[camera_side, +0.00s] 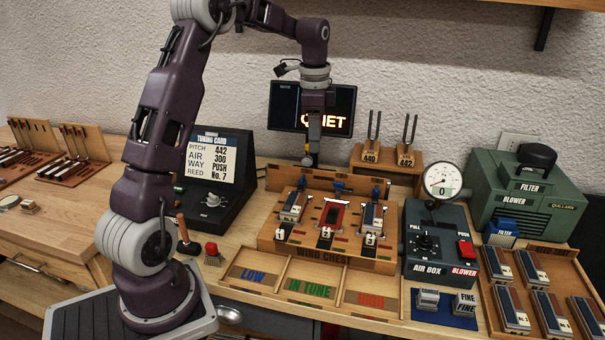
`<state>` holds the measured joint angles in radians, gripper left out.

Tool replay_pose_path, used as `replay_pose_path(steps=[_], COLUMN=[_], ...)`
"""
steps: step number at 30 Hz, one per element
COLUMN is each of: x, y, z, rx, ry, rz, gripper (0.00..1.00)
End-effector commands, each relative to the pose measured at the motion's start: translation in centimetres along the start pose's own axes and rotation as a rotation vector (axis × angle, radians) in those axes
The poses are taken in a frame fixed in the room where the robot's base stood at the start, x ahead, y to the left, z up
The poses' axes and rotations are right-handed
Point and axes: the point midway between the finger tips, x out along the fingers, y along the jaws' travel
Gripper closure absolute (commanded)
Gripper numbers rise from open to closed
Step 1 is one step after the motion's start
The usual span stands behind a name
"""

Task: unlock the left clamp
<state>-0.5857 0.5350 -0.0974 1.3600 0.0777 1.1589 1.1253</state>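The wind chest (317,252) is a wooden box in the middle of the bench with three stations side by side. A small blue clamp, the left clamp (302,183), stands at the back of the left station, behind a reed block (293,207). Similar blue clamps stand at the back of the middle station (338,186) and the right station (376,191). Whether each is locked is too small to tell. My gripper (312,160) points down above the back of the chest, a little above and right of the left clamp. Its fingers are too small to tell open from shut.
A tuning card box (215,165) stands left of the chest, and an air box (438,250) with a gauge (441,181) stands right. Tuning forks (373,138) and a dark screen (285,105) are behind. Trays marked low, in tune and high (312,287) lie empty in front.

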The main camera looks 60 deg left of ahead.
Motion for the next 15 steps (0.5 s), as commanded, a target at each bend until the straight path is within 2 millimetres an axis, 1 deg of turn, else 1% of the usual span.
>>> replay_pose_path(steps=[1,3,6,8,11,15], x=[2.6,5.4,7.7,8.5,10.1,12.8], y=[-2.3,-4.5,-6.0,-6.3,-6.2,-5.9], z=[1.2,2.6,3.9,4.2,4.3,4.3], rx=[0.029,0.079,0.122,0.134,0.138,0.137], ry=[-0.009,-0.012,-0.011,-0.011,-0.012,-0.012], rz=[0.033,0.063,0.088,0.094,0.098,0.097], gripper=[0.6,0.6,0.6,0.6,0.6,0.6])
